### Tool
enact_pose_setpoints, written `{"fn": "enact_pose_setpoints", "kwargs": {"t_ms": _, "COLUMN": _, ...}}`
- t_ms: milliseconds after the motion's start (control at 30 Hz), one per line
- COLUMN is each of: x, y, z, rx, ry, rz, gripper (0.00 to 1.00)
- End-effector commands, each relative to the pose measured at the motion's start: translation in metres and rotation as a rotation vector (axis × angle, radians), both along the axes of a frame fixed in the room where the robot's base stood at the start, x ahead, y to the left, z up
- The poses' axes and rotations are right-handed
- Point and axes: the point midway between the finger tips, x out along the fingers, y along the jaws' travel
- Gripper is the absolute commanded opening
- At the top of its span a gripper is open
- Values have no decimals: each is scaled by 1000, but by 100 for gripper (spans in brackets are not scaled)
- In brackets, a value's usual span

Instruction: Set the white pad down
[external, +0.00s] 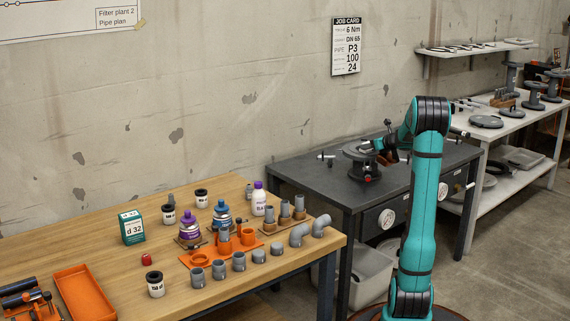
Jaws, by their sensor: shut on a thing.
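My gripper (387,146) is at the end of the teal arm, low over the dark grey workbench (300,180). It is just right of a round grey fixture (357,152) with a red knob on its front. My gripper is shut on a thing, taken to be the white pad. The pad itself is too small or too hidden between the jaws to make out. I cannot tell whether it touches the fixture or the bench.
Small brown blocks (384,159) lie beside the fixture. A small white item (325,156) lies on the bench's left part. The bench's front is clear. A wooden table (100,255) with bottles and pipe fittings stands at left, a light bench (515,116) at right.

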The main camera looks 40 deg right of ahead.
Motion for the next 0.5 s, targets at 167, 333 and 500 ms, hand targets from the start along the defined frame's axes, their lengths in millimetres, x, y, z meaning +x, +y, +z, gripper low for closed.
{"fn": "enact_pose_setpoints", "kwargs": {"t_ms": 167, "x": 1, "y": 0, "z": -1, "rx": -2, "ry": -3, "rz": 1, "gripper": 23}}
{"fn": "enact_pose_setpoints", "kwargs": {"t_ms": 333, "x": 1, "y": 0, "z": 0, "rx": -1, "ry": -4, "rz": 2, "gripper": 67}}
{"fn": "enact_pose_setpoints", "kwargs": {"t_ms": 500, "x": 2, "y": 0, "z": 1, "rx": -2, "ry": -4, "rz": 2, "gripper": 67}}
